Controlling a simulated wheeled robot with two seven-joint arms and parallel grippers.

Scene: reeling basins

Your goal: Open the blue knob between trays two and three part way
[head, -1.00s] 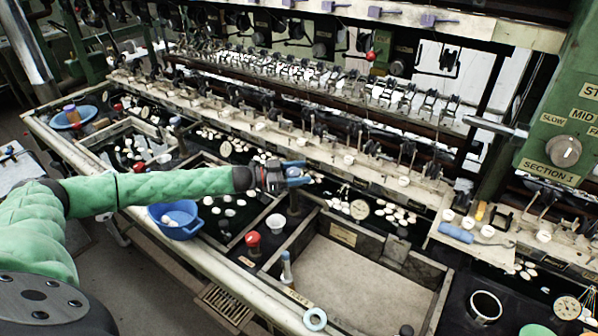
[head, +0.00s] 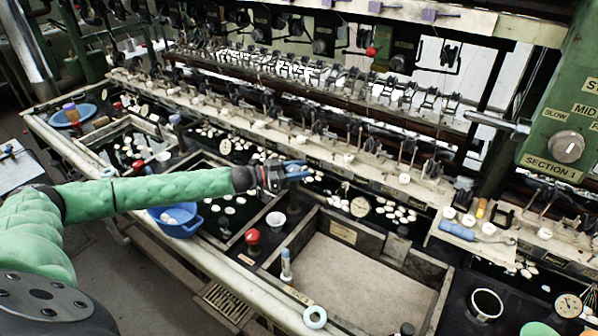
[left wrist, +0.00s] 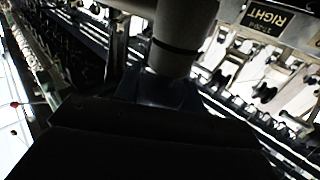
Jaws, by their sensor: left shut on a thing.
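The blue knob (head: 298,169) sits on a dark post (head: 294,203), between the long tray at the middle (head: 262,222) and the large pale-floored tray (head: 350,285). My left gripper (head: 284,173) reaches it from the left and is shut on it. The fingers hide part of the knob, so its exact angle is hard to read. In the left wrist view, a grey cylinder with a dark band (left wrist: 183,35) stands in front of the dark gripper body, above a dark blue piece (left wrist: 160,90). My right gripper is not in view.
A blue basin (head: 180,228) is below my arm. The reeling bench (head: 262,128) with upright guides runs close behind the knob.

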